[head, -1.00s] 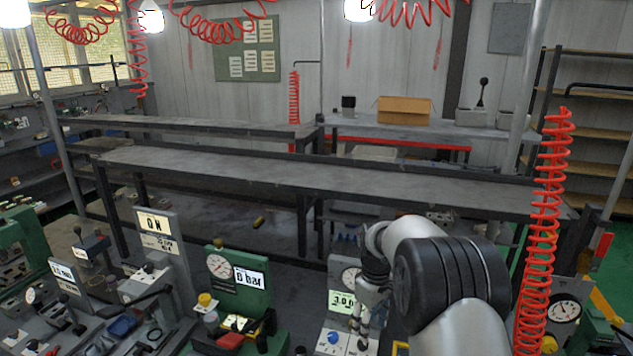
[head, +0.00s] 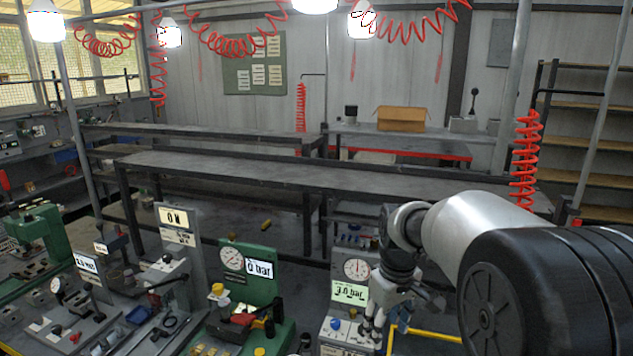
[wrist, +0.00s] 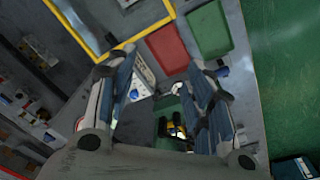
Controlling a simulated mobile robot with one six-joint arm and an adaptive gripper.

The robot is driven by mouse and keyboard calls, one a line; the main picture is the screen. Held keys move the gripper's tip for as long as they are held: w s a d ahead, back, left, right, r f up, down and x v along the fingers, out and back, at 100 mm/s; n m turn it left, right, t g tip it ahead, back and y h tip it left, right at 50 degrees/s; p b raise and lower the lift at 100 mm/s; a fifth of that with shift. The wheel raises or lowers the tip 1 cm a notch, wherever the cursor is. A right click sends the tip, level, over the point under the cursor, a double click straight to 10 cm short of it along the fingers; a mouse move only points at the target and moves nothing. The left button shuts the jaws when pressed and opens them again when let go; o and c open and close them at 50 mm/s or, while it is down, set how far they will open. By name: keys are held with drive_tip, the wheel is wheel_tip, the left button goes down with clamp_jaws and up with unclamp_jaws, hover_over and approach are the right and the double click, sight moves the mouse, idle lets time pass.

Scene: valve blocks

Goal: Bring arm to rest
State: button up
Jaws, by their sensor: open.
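My gripper (head: 372,322) is at the lower centre right of the head view, hanging from my arm in front of the grey valve block with a round gauge and a "3.0 bar" display (head: 350,291). In the wrist view my gripper (wrist: 163,78) shows two fingers spread wide with nothing between them. Beyond the fingers, the wrist view shows part of a green block (wrist: 170,110) with black and yellow parts. How far the fingertips are from the grey block is hard to tell.
Red and green trays (wrist: 168,48) show in the wrist view. Long benches (head: 300,180) stand behind.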

drive_tip(key=s+r+m+t+b, duration=0.1)
drive_tip(key=s+r+m, duration=0.1)
drive_tip(key=s, duration=1.2)
drive_tip(key=s+r+m+t+b, duration=0.1)
drive_tip(key=s+r+m+t, duration=0.1)
drive_tip(key=s, duration=1.2)
drive_tip(key=shift+s+m, duration=0.4)
drive_tip(key=shift+m, duration=0.5)
drive_tip(key=shift+a, duration=0.1)
idle(0.5)
